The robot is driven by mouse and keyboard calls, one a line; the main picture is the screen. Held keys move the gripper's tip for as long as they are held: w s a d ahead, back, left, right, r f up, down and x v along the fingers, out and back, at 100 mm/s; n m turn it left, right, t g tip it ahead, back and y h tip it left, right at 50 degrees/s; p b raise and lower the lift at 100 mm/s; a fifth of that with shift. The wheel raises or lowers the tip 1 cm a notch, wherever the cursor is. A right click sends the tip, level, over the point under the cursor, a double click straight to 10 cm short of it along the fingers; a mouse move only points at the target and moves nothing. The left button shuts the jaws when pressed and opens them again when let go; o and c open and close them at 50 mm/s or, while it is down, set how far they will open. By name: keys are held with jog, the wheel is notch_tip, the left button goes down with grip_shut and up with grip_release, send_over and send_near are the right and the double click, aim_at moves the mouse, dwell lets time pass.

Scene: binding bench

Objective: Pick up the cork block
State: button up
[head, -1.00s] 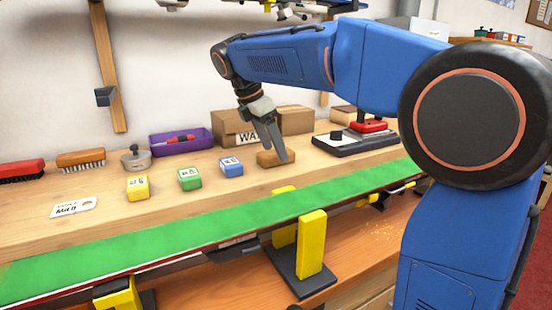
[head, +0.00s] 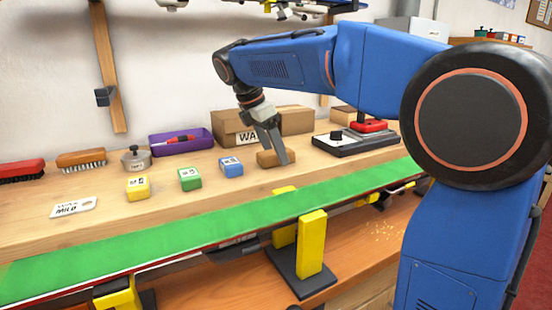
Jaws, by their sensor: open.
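The cork block (head: 266,159) is a small brown block lying on the wooden bench, right of the blue block. My gripper (head: 281,159) is open and reaches down over the block's right part. One grey finger shows in front of the block; the other finger is mostly hidden. I cannot tell whether the fingers touch the block.
Blue (head: 231,166), green (head: 189,179) and yellow (head: 138,187) labelled blocks stand to the left. A cardboard box (head: 295,121) is close behind. A black-and-grey device (head: 352,143) is to the right.

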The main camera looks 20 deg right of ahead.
aim_at(274, 152)
jog(key=c, duration=1.1)
jog(key=shift+c, duration=0.2)
notch_tip(274, 152, up, 10)
jog(key=shift+r, duration=0.25)
jog(key=shift+o, duration=0.5)
